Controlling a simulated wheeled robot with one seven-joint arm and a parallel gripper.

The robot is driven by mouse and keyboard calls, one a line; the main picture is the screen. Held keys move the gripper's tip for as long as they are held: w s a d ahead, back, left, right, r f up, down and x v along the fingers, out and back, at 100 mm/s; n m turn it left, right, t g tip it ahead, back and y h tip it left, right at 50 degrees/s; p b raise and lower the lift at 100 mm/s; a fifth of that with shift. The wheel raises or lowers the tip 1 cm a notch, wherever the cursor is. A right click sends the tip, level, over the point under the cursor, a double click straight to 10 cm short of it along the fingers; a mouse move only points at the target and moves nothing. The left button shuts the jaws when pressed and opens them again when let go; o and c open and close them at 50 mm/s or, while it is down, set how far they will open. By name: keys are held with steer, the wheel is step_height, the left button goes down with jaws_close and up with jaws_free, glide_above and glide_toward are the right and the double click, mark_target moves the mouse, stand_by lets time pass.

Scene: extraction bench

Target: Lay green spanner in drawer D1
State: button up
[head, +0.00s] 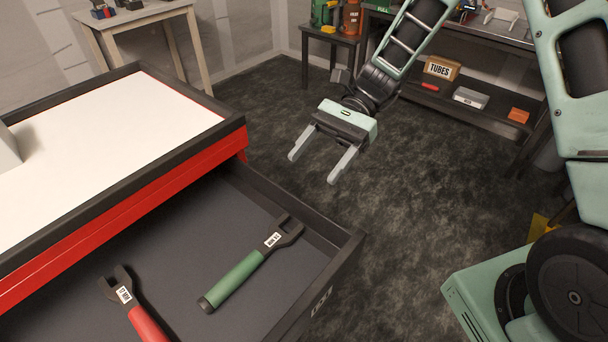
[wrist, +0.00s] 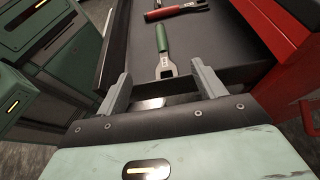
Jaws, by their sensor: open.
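The green spanner (head: 248,264) lies flat in the open drawer (head: 190,236), near its right end. It has a green handle, a dark open-ended head and a small white label. In the wrist view, the green spanner (wrist: 163,52) lies ahead of my fingers. My gripper (head: 324,168) is open and empty, outside the drawer beyond its right edge, apart from the spanner. It also shows in the wrist view (wrist: 158,88). A white label on the drawer front is too small to read.
A red-handled spanner (head: 137,308) lies in the same drawer, left of the green one. The red cabinet's white top (head: 110,130) is above the drawer. A side table (head: 140,14), a stool (head: 329,40) and a shelf with a TUBES box (head: 441,68) stand behind. Floor between is clear.

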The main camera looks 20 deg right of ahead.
steer(key=s+r+n+t+h, duration=0.1)
steer(key=s+n+t+h, duration=0.1)
steer(key=s+n, duration=0.3)
steer(key=s+r+n+t+h, duration=0.1)
steer(key=s+n+t+h, duration=0.1)
steer(key=s+n+h, duration=0.3)
steer(key=s+r+n+t+h, duration=0.2)
steer(key=s+n+h, duration=0.1)
steer(key=s+n, duration=0.3)
steer(key=shift+s+a+n+h, duration=0.2)
steer(key=shift+a+n+h, duration=0.15)
steer(key=shift+n, duration=0.15)
steer(key=shift+s+d+r+n+t, duration=0.1)
steer(key=shift+s+r+n+t, duration=0.1)
steer(key=shift+n+t, duration=0.25)
steer(key=shift+s+r+n+t, duration=0.15)
steer(key=shift+n+t, duration=0.2)
steer(key=shift+n, duration=0.2)
